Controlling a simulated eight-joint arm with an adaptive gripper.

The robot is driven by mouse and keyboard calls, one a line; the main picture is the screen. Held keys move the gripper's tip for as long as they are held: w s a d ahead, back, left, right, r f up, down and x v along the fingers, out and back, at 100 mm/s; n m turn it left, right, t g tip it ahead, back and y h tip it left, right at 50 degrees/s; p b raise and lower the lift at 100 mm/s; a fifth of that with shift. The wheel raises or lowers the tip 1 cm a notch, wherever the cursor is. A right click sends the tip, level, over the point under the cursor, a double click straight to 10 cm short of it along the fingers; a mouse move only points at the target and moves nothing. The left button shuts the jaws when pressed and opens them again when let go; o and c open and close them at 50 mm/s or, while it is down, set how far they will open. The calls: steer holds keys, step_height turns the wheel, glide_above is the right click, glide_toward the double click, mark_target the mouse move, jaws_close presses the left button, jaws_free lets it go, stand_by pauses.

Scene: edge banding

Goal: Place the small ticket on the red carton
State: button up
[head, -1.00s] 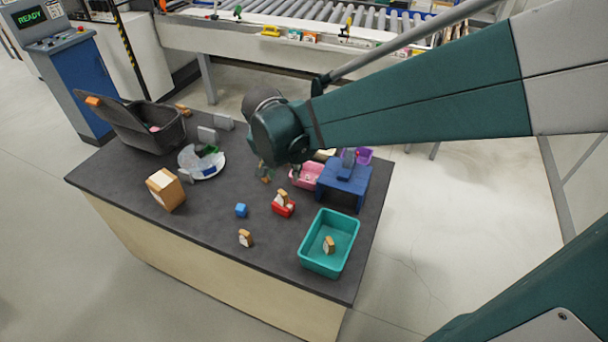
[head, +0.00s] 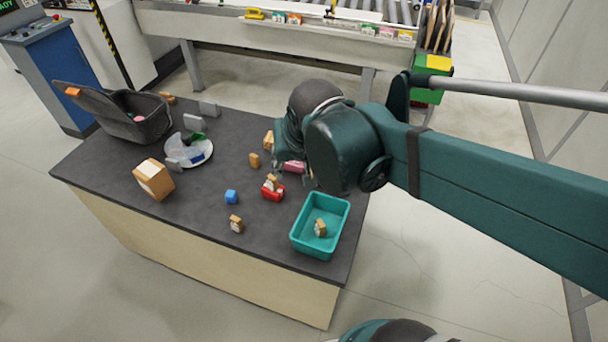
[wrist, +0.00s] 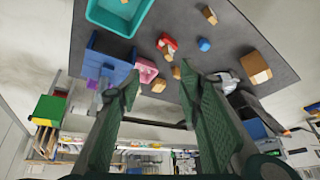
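The red carton (head: 272,192) stands on the dark tabletop, left of the teal bin, with a small tan piece on it; it also shows in the wrist view (wrist: 167,46). Several small tan pieces, some with pale faces, lie about: one in front (head: 236,224), one in the teal bin (head: 320,228) and one behind the carton (head: 254,160). I cannot tell which is the small ticket. My gripper (wrist: 160,84) is open, its two green fingers wide apart with nothing held between them. It is above the table's back right part, behind the carton.
The teal bin (head: 338,244) stands at the right front. A blue stand (wrist: 108,62) and pink box (wrist: 146,70) are near my gripper.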

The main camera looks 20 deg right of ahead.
steer(key=s+r+n+t, duration=0.1)
steer(key=s+n, duration=0.2)
steer(key=s, duration=0.3)
steer(key=shift+t+y, duration=0.3)
